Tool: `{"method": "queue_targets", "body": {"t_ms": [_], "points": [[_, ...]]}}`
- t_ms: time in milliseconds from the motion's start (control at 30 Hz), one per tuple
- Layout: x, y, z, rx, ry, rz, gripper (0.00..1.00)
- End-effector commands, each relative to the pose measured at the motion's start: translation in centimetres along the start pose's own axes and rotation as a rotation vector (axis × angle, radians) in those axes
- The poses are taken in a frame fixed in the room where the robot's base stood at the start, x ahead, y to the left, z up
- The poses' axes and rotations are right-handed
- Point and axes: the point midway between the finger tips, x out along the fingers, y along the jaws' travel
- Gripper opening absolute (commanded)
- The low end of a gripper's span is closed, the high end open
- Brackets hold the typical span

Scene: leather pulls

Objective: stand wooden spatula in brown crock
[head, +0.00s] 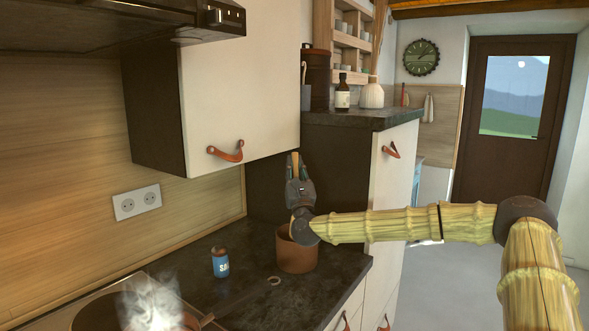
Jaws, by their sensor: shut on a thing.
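The brown crock (298,262) stands on the dark worktop near its right end. My gripper (297,176) is above the crock in the picture, in front of the dark cabinet side. It is shut on the wooden spatula (295,161), whose short upright tip shows above the fingers. The rest of the spatula is hidden behind my gripper and wrist. My wrist covers part of the crock's rim, so I cannot tell whether the spatula's lower end is inside the crock.
A blue salt container (220,263) stands left of the crock. A steaming pan (100,312) is at the lower left, its handle pointing toward the crock. A wall cupboard (240,95) hangs above. A bottle (342,93) stands on the tall cabinet (385,165).

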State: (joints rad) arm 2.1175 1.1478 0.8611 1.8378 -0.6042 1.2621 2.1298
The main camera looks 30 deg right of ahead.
Motion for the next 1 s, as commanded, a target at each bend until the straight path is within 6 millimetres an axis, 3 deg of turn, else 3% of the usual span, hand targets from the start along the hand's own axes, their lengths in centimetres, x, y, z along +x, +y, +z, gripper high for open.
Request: {"method": "queue_targets", "body": {"t_ms": [1000], "points": [[-3.8, 0.0, -5.5, 0.0, 0.0, 0.0, 0.0]]}}
